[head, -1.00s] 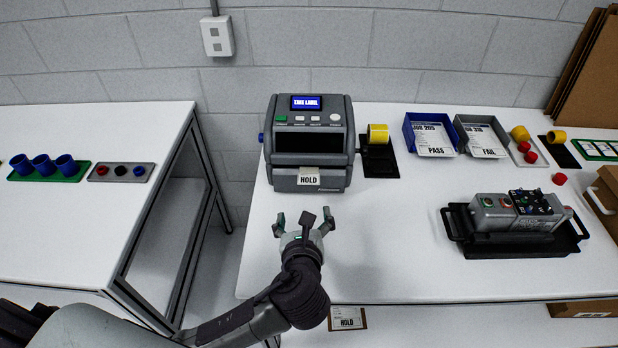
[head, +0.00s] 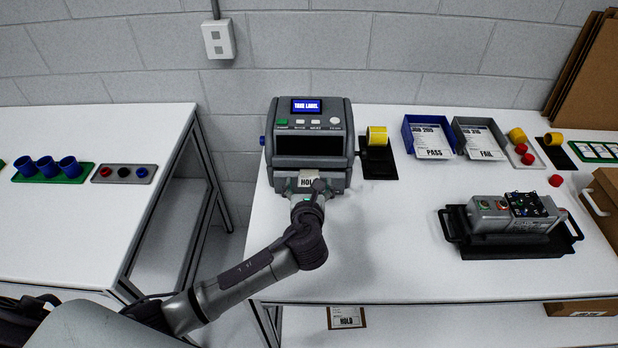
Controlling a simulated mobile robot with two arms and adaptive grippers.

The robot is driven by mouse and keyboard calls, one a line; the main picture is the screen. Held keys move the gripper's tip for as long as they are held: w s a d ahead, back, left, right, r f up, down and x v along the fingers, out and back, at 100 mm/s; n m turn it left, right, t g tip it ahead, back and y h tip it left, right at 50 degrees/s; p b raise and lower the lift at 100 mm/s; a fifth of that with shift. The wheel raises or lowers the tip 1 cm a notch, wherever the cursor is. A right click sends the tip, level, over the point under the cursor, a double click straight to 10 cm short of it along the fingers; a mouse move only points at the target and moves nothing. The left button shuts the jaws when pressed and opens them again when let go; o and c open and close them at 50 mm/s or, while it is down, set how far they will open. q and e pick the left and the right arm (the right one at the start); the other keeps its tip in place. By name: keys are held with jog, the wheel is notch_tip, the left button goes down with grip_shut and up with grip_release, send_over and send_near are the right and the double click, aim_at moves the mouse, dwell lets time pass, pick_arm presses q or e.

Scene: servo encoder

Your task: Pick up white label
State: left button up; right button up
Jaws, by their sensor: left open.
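The white label (head: 306,174) marked HOLD sticks out of the front slot of the grey label printer (head: 311,125), whose screen reads TAKE LABEL. My left gripper (head: 306,186) is at the printer's front, just below and around the label, and its jaws are open. The gripper and wrist cover the lower part of the label. I cannot tell whether a finger touches it. My right gripper is not in view.
A yellow roll (head: 377,136) stands right of the printer. A blue tray (head: 429,137) marked PASS and a grey tray (head: 480,138) marked FAIL stand farther right. A control box (head: 512,212) sits in a black tray. The table's front middle is clear.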

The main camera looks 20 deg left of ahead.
aim_at(310, 161)
pick_arm(q)
jog(key=shift+x, duration=1.1)
jog(key=shift+d, duration=0.1)
jog(key=c, duration=0.8)
jog(key=shift+r, duration=0.1)
notch_tip(310, 161, up, 4)
jog(key=shift+r, duration=0.1)
jog(key=s+d+r, duration=0.1)
jog(key=d+r, duration=0.1)
jog(key=d, duration=0.1)
jog(key=s+d+r+b, duration=0.1)
jog(key=d+r, duration=0.1)
jog(key=d, duration=0.2)
jog(key=s+d+r+b, duration=0.1)
jog(key=d+r, duration=0.1)
jog(key=d, duration=0.2)
jog(key=shift+s+d+r, duration=0.1)
jog(key=shift+r, duration=0.25)
